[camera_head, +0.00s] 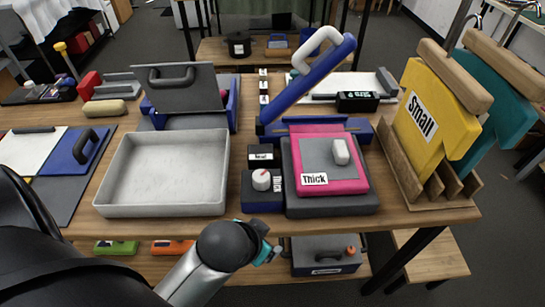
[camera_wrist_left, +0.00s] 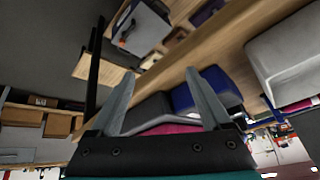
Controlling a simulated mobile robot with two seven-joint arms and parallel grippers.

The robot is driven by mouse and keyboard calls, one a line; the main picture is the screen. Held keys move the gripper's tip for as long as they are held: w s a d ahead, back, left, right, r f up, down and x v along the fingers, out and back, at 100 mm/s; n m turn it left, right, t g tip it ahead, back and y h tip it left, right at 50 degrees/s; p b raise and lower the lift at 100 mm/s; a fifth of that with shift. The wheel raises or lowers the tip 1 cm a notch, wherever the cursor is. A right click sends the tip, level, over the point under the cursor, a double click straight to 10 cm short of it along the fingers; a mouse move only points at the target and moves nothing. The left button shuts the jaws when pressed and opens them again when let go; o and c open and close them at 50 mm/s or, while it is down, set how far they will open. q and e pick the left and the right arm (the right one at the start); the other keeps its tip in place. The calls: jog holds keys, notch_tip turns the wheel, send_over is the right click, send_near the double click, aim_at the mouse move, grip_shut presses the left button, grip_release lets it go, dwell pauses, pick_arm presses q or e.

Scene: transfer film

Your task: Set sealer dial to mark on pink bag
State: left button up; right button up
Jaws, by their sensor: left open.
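The pink bag (camera_head: 355,185) lies on a dark flat plate (camera_head: 310,208) and carries a "Thick" label. The white dial (camera_head: 261,180) sits on a blue box (camera_head: 262,202) left of the bag, with a small red mark on its top. Its exact setting is too small to tell. A label on the box by the dial seems to read "Thick". The sealer's blue lever (camera_head: 310,85) is raised behind. My left gripper (camera_head: 270,253) is open and empty, in front of the table edge, below the dial. In the wrist view its fingers (camera_wrist_left: 160,65) are spread. My right gripper is out of view.
A grey tray (camera_head: 110,211) stands left of the dial. A wooden rack with yellow "Small" (camera_head: 432,112) and teal (camera_head: 500,110) bags stands at right. A dark box (camera_head: 325,260) and green and orange items lie on a lower shelf under the table edge.

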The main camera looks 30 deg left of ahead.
pick_arm(q)
jog(key=w+d+r+m+t+h, duration=0.1)
jog(key=w+r+m+t, duration=0.1)
jog(key=w+r+t, duration=0.65)
jog(key=w+d+r+m+t+h, duration=0.1)
jog(key=w+d+r+m+t, duration=0.2)
jog(key=w+r, duration=0.9)
jog(key=s+d+r+m+t+h, duration=0.1)
jog(key=d+r+m+t+h, duration=0.15)
jog(key=r, duration=0.25)
jog(key=s+d+r+m+t+h, duration=0.1)
jog(key=s+r+m+h, duration=0.15)
jog(key=r, duration=0.25)
jog(key=s+d+r+m+g+h, duration=0.25)
jog(key=d+m+g+h, duration=0.4)
jog(key=m, duration=0.35)
jog(key=s+d+r+m+g+h, duration=0.1)
jog(key=s+d+m+g+h, duration=0.35)
jog(key=m+g+h, duration=0.5)
jog(key=m+g+y, duration=0.5)
jog(key=y, duration=1.8)
send_over(261, 175)
notch_tip(261, 175, down, 14)
notch_tip(261, 175, down, 14)
jog(key=shift+f, duration=0.15)
